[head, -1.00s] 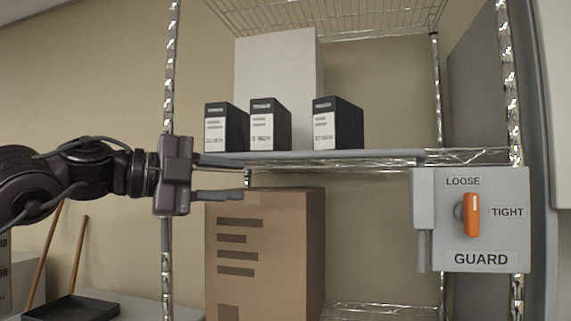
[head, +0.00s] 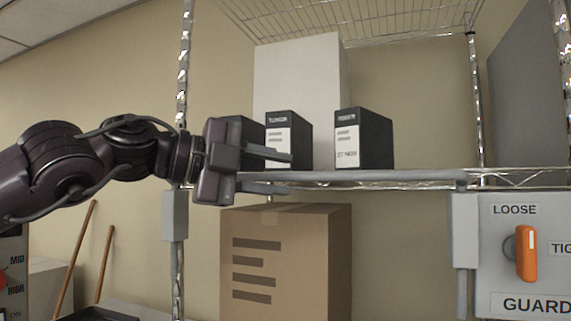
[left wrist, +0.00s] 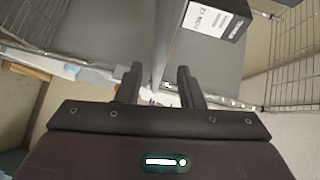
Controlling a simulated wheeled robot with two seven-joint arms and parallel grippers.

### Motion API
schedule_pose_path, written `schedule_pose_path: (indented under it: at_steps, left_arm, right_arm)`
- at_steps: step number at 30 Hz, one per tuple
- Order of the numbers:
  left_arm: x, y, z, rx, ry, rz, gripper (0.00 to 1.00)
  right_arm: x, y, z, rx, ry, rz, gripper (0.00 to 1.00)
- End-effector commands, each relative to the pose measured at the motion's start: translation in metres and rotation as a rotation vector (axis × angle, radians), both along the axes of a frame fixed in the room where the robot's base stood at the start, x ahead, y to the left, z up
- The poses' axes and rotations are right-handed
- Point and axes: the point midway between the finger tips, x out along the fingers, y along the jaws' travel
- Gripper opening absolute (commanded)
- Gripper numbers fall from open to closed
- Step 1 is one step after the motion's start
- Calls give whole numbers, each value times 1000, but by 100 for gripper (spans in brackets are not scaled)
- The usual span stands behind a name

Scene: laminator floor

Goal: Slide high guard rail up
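The guard rail (head: 380,176) is a grey horizontal bar along the front edge of the wire shelf. It runs between a left bracket (head: 175,216) and a right bracket (head: 465,232). My left gripper (head: 278,172) is at the rail's left part, one finger above the bar and one below. In the left wrist view the bar (left wrist: 166,45) passes between the two fingers (left wrist: 160,82), with gaps beside it, so the gripper looks open around it. The orange GUARD knob (head: 526,253) stands upright, towards LOOSE. My right gripper is not in view.
Black boxes (head: 364,140) stand on the shelf behind the rail, one partly hidden by my gripper. A tall white box (head: 300,75) is behind them. A brown carton (head: 290,260) sits below the rail. A chrome post (head: 184,85) rises behind my left arm.

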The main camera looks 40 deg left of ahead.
Motion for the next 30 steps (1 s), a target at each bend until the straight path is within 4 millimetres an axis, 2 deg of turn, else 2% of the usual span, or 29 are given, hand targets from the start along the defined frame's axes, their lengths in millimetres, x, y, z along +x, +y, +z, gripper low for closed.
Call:
schedule_pose_path:
  at_steps: [2, 5, 12, 14, 22, 30]
  left_arm:
    - [9, -5, 0, 1, 4, 1, 34]
    - [15, -9, -2, 1, 3, 1, 34]
    - [17, -11, -4, 0, 0, 0, 34]
    - [17, -11, -4, 0, 0, 1, 34]
    - [17, -10, -4, 1, 1, 1, 0]
    - [17, -10, -3, 0, 1, 1, 0]
  right_arm:
    - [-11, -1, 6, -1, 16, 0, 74]
    - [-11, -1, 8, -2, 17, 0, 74]
    - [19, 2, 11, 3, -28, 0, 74]
    - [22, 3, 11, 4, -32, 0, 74]
    - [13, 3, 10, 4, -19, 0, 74]
    - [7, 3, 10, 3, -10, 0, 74]
